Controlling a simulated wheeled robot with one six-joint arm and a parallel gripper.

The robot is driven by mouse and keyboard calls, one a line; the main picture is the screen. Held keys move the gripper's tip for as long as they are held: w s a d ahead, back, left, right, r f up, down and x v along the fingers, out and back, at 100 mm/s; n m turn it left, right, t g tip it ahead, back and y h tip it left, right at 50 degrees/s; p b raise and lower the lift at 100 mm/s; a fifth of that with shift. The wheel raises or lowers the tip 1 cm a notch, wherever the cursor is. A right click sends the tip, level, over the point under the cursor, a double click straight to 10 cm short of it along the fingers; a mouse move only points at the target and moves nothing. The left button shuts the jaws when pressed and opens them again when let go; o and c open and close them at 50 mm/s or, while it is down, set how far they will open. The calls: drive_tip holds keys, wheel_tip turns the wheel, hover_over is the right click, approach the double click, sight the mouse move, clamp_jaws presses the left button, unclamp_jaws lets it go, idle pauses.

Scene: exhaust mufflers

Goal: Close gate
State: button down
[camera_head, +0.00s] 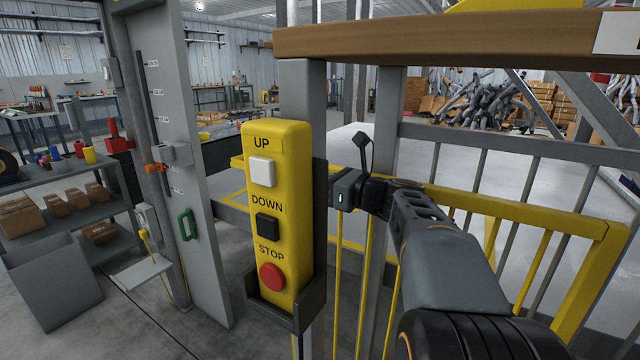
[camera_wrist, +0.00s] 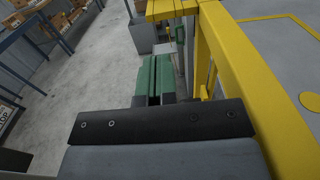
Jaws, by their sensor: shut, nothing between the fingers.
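A yellow barred gate (camera_head: 518,210) stands at the right in the head view, beyond my arm. Its top rail runs behind my arm and its right end is in view; I cannot tell whether it is latched. In the wrist view a yellow rail (camera_wrist: 240,85) runs close along the right side of my gripper. My gripper (camera_wrist: 155,72) shows there as two green fingers close together, shut and empty. I cannot tell if they touch the yellow rail. In the head view my fingertips are hidden behind the yellow control box.
The control box (camera_head: 283,225) with UP, DOWN and STOP buttons hangs on a grey post close to my wrist. A wooden beam (camera_head: 440,38) crosses above. A grey panel (camera_head: 205,200) with a green handle (camera_head: 187,224) stands left. Clear floor shows in the wrist view's left half.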

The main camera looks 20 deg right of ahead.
drive_tip(key=b+x, duration=0.2)
drive_tip(key=x, duration=0.8)
drive_tip(key=shift+w, duration=0.15)
drive_tip(key=shift+a, duration=0.1)
drive_tip(key=p+x, duration=0.2)
drive_tip(key=x, duration=0.2)
drive_tip(key=shift+w+a+r, duration=0.15)
drive_tip(key=shift+w+a, duration=0.1)
drive_tip(key=shift+w, duration=0.1)
drive_tip(key=shift+s, duration=0.1)
